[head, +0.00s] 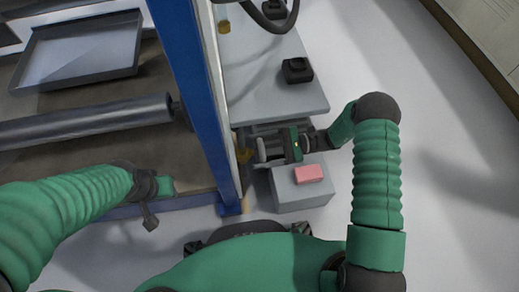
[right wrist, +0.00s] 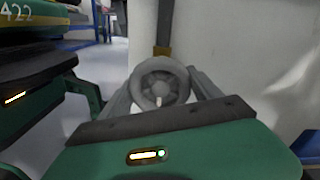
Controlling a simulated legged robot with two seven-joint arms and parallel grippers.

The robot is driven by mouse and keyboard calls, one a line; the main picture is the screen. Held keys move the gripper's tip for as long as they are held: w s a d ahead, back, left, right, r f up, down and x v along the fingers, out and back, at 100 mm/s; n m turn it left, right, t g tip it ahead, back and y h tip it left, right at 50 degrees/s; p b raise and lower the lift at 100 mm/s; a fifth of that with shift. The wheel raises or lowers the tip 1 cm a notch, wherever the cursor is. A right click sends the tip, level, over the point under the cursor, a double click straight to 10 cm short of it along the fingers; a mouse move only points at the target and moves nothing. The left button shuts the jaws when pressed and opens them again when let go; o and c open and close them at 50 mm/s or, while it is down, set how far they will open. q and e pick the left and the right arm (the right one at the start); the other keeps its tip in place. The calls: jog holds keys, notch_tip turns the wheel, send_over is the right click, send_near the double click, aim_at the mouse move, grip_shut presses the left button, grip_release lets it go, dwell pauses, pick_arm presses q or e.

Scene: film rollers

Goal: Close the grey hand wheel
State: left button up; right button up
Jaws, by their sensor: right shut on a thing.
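The grey hand wheel (right wrist: 160,82) is a round, spoked wheel, facing the camera in the right wrist view. The two grey fingers of my right gripper (right wrist: 158,88) are on either side of its rim and are shut on it. In the head view, my right gripper (head: 270,148) is beside the blue upright, above the gap between two grey boxes. The wheel is hard to tell from the fingers there. My left gripper (head: 150,205) hangs by the front edge of the roller frame, away from the wheel. Its jaw opening is unclear.
A blue post (head: 196,90) stands close left of my right gripper. A pink block (head: 309,173) lies on the near grey box (head: 300,195). A black item (head: 297,70) sits on the far grey box (head: 260,90). A dark roller (head: 85,122) lies left. Floor at right is clear.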

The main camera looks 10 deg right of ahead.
jog(key=shift+r+m+p, duration=0.2)
jog(key=shift+m+p, duration=0.6)
jog(key=shift+p, duration=0.3)
jog(key=shift+m+p, duration=0.65)
jog(key=shift+m, duration=0.15)
jog(key=shift+w+m+p, duration=0.1)
jog(key=shift+m+p, duration=0.55)
jog(key=shift+m, duration=0.35)
jog(key=shift+f+m+p, duration=0.15)
jog(key=shift+m+p, duration=0.25)
jog(key=shift+m, duration=0.4)
jog(key=shift+d, duration=0.1)
jog(key=o, duration=1.4)
jog(key=shift+c, duration=0.2)
